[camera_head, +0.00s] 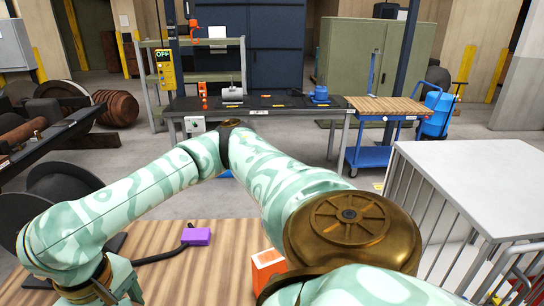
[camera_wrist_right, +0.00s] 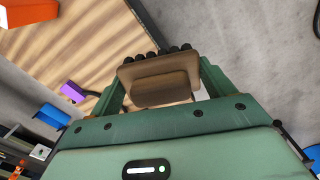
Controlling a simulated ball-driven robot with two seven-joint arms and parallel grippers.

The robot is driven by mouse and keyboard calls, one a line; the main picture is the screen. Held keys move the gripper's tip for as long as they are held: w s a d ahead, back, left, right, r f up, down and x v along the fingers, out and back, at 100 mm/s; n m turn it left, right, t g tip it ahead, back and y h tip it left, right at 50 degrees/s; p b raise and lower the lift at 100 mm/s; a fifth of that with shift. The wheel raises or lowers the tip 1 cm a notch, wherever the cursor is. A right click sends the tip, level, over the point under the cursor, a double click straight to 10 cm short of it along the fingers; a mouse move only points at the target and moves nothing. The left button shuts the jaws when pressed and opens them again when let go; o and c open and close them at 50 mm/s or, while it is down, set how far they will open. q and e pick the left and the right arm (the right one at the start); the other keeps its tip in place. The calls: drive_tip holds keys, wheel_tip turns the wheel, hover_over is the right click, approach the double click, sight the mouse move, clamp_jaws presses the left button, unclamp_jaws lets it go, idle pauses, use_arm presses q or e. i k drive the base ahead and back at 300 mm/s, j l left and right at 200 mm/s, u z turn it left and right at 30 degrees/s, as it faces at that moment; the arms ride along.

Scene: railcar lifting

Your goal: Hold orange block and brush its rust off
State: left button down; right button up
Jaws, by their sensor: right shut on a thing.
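The orange block (camera_head: 268,266) stands on the wooden tabletop at the bottom middle of the head view, with a pale patch on it. My arm hides part of it. An orange face (camera_wrist_right: 28,10) also shows at the top left of the right wrist view. My right gripper (camera_wrist_right: 160,80) is shut on a brown wooden brush (camera_wrist_right: 160,67) with dark bristles along its far edge. The brush appears apart from the orange block. My left gripper is not in view.
The wooden table (camera_head: 235,232) carries a purple block (camera_head: 196,237) touching a black bent rod. My arm crosses the middle of the head view. A grey-topped railed unit (camera_head: 470,175) stands at right. A dark workbench (camera_head: 270,105) stands behind, with floor between.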

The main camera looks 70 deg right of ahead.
sight(267, 264)
drive_tip(key=z, duration=1.95)
